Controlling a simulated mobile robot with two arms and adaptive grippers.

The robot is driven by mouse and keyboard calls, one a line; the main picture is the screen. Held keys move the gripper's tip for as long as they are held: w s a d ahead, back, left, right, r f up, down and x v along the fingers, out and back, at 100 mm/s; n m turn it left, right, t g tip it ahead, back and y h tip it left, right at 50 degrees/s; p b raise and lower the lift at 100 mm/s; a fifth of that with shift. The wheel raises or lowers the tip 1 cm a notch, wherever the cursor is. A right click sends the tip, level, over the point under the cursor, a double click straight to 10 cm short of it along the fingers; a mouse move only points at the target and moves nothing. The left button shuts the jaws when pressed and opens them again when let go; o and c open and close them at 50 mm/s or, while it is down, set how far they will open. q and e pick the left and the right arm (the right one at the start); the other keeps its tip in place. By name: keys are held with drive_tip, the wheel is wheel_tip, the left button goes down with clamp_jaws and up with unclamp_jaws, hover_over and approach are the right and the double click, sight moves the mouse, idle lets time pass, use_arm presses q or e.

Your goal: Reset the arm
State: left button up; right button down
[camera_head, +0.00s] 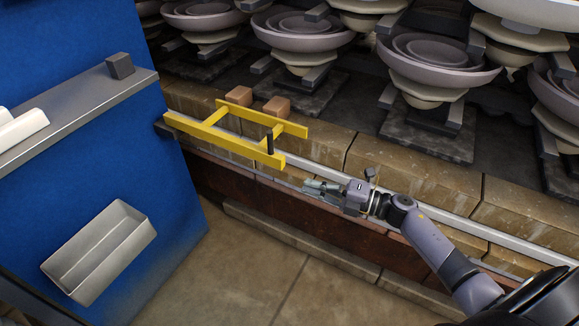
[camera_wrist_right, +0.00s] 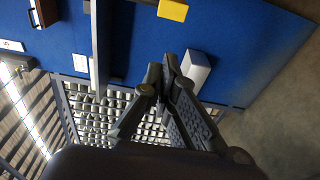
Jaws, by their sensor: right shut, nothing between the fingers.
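My right gripper (camera_head: 318,188) is in the middle of the head view, at the end of my arm that comes in from the lower right. It is shut and empty, in front of the stone ledge and just below the yellow frame, apart from it as far as I can tell. The right wrist view shows its dark fingers (camera_wrist_right: 168,75) close together with nothing between them. My left gripper is not in view.
A yellow frame (camera_head: 215,135) juts over the stone ledge (camera_head: 400,178). A blue cabinet (camera_head: 60,75) with a grey shelf (camera_head: 75,110) and a metal tray (camera_head: 98,252) stands at left. Insulator stacks (camera_head: 430,60) fill the back. The floor (camera_head: 250,270) at lower middle is clear.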

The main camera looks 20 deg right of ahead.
drive_tip(key=shift+d+f, duration=0.15)
drive_tip(key=shift+d, duration=0.05)
drive_tip(key=s+d+f+m+t+h+p, duration=0.1)
drive_tip(key=d+f+m+h, duration=0.1)
drive_tip(key=f+m+h, duration=0.35)
drive_tip(key=s+d+f+m+t+h+p, duration=0.1)
drive_tip(key=d+f+m+h, duration=0.1)
drive_tip(key=f+m, duration=0.6)
drive_tip(key=s+f+m+g+h, duration=0.2)
drive_tip(key=s+f, duration=0.4)
drive_tip(key=f, duration=0.3)
drive_tip(key=s+f+m+g+h, duration=0.25)
drive_tip(key=s+f, duration=0.25)
drive_tip(key=f, duration=0.4)
drive_tip(key=s+a+f+m+g, duration=0.2)
drive_tip(key=s+f, duration=0.3)
drive_tip(key=s, duration=0.5)
drive_tip(key=s+a+f+m+g+p, duration=0.1)
drive_tip(key=s+a+f+g, duration=0.3)
drive_tip(key=s, duration=0.7)
drive_tip(key=s+a+f+m+g+p, duration=0.1)
drive_tip(key=s+a+f+m+g, duration=0.2)
drive_tip(key=s+f, duration=0.3)
drive_tip(key=s, duration=0.5)
drive_tip(key=shift+s+m+h, duration=0.2)
drive_tip(key=shift+m+h, duration=0.1)
drive_tip(key=shift+h, duration=0.1)
